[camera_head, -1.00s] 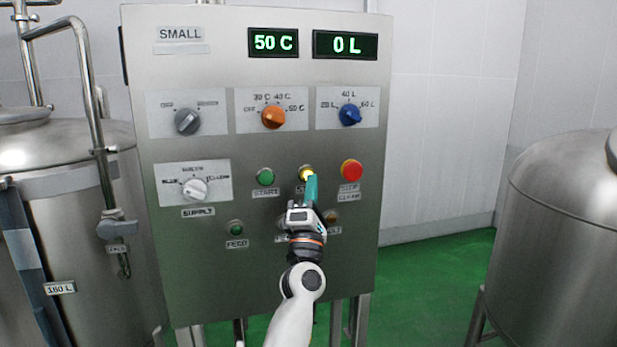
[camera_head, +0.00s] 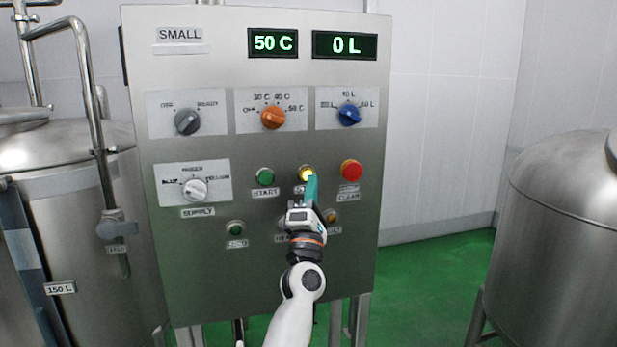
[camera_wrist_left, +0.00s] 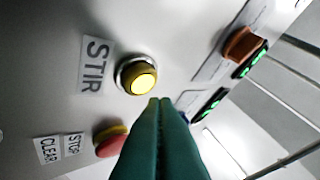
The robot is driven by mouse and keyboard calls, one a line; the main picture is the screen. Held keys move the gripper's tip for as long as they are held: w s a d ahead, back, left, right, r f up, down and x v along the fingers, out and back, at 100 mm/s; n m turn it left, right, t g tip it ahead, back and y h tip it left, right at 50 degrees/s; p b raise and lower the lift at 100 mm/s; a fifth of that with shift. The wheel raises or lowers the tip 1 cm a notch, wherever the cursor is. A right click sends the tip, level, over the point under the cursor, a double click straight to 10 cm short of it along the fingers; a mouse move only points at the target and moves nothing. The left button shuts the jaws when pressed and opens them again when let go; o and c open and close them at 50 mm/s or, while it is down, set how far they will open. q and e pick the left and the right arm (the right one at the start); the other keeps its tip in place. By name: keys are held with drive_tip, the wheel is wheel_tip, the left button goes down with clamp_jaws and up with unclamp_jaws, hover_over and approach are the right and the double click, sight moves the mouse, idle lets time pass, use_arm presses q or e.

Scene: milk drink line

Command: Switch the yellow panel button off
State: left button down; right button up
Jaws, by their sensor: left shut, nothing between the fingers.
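The yellow panel button (camera_head: 306,172) sits on the steel control panel (camera_head: 350,240), between the green START button (camera_head: 265,176) and the red button (camera_head: 351,170). In the left wrist view the yellow button (camera_wrist_left: 137,76) glows bright in a metal ring beside a STIR label (camera_wrist_left: 96,66). My left gripper (camera_head: 312,180) is shut and empty, its teal fingertips just below the button in the head view. In the wrist view its fingertips (camera_wrist_left: 161,101) lie close to the button's edge; I cannot tell whether they touch. My right gripper is not in view.
Above are an orange knob (camera_head: 272,117), a blue knob (camera_head: 349,115) and displays reading 50 C and 0 L. A white supply knob (camera_head: 195,188) is at left. Steel tanks stand left and right (camera_head: 565,220). Green floor shows between the panel and the right tank.

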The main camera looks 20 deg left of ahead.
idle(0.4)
use_arm(q)
drive_tip(key=shift+w+a+b, duration=0.3)
drive_tip(key=shift+w, duration=0.1)
drive_tip(key=shift+w+a+b, duration=0.25)
drive_tip(key=shift+w+b, duration=0.1)
drive_tip(key=shift+w, duration=0.05)
idle(0.6)
drive_tip(key=shift+s+d, duration=0.1)
drive_tip(key=shift+s, duration=0.05)
drive_tip(key=shift+s+d+p, duration=0.45)
drive_tip(key=shift+s+p, duration=0.1)
drive_tip(key=shift+s, duration=0.1)
